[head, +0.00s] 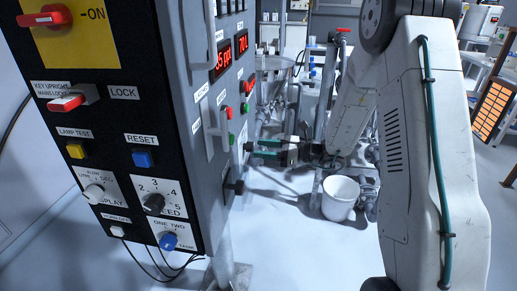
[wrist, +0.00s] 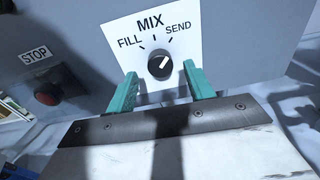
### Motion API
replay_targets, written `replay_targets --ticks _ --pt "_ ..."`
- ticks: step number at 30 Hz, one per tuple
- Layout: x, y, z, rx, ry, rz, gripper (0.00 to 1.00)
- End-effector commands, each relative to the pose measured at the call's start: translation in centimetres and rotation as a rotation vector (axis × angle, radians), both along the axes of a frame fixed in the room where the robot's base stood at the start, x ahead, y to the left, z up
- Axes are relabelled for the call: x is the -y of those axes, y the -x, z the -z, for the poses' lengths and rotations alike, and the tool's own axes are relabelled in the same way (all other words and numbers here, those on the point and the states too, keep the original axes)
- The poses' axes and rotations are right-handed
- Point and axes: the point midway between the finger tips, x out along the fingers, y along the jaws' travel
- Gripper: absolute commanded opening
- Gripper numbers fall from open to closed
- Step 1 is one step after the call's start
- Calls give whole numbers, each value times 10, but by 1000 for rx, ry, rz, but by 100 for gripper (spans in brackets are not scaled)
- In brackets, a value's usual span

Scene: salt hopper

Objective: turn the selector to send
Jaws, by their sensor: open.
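The selector (wrist: 159,65) is a round black knob with a white pointer line, on a white card (wrist: 205,50) marked FILL, MIX and SEND. In the wrist view its pointer leans up and right, toward the SEND side; I cannot tell whether it lines up exactly with the SEND tick. My gripper (wrist: 160,70) is open, with one teal finger on each side of the knob and visible gaps between. In the head view my gripper (head: 251,148) is at the grey side of the cabinet; I cannot make out the selector there.
The cabinet's black front panel (head: 115,125) carries several knobs and buttons. A white bucket (head: 340,197) stands on the floor behind, near pipework. Pale floor lies open between cabinet and bucket.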

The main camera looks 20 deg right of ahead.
Motion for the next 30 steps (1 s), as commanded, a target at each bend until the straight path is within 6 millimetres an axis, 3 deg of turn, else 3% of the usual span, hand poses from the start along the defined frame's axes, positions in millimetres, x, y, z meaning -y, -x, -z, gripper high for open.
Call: replay_targets --ticks 3,10,30 --pt "20 12 0 -1 0 5 53" --pt "44 27 -1 -1 0 2 53" --pt "45 33 3 14 32 -19 53"
